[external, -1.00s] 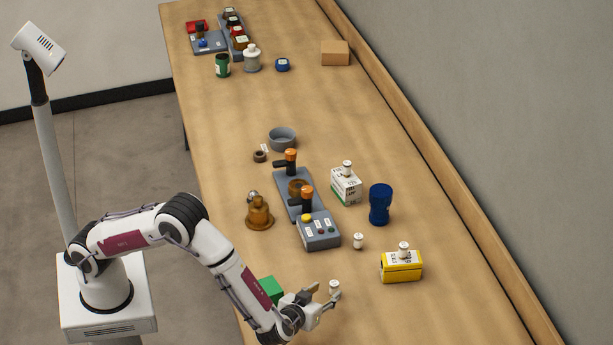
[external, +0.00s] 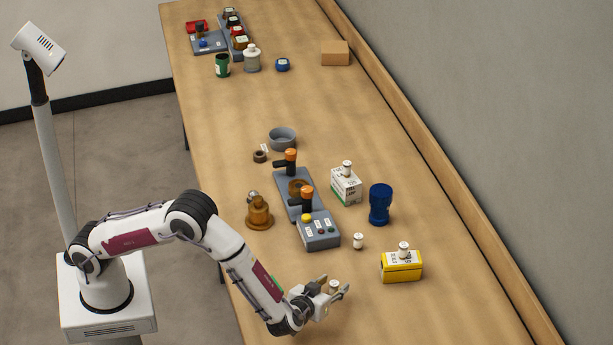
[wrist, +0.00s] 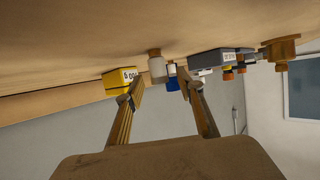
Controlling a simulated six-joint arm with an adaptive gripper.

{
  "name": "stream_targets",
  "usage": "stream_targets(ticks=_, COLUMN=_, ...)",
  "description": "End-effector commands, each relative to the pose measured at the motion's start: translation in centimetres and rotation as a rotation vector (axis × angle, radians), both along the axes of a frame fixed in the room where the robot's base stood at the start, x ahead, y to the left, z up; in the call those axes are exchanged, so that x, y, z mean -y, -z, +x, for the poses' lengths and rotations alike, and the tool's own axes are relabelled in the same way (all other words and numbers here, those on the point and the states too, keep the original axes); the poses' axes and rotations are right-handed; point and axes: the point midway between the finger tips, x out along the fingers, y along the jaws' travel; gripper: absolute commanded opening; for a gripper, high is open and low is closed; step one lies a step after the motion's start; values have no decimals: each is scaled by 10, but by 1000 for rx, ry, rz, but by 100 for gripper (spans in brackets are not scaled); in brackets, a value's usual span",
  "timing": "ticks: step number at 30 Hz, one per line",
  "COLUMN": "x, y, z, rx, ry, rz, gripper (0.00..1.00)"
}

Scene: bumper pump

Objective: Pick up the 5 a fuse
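Several small white fuse-like cylinders are in the external view; their ratings are too small to read. The fingers are spread and open. Another white cylinder (external: 358,241) stands on the table, one is on the white box (external: 347,168) and one on the yellow box (external: 404,249).
The yellow box (external: 401,268) stands to the right of my gripper. A grey control box (external: 320,236), a blue hourglass-shaped part (external: 380,204) and a brass part (external: 259,214) stand farther back. The table (external: 450,315) is clear at the front right.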

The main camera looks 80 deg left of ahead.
Motion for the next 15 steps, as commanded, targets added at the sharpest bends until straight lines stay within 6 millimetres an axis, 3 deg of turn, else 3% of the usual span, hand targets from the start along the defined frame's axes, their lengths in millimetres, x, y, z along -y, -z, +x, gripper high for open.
stream_targets(ticks=6, x=0, y=0, z=0, rx=0, ry=0, rz=0, gripper=38)
stream_targets(ticks=7, x=0, y=0, z=0, rx=0, ry=0, rz=0, gripper=35)
stream_targets(ticks=11, x=0, y=0, z=0, rx=0, ry=0, rz=0, gripper=2)
stream_targets(ticks=15, x=0, y=0, z=0, rx=0, ry=0, rz=0, gripper=2)
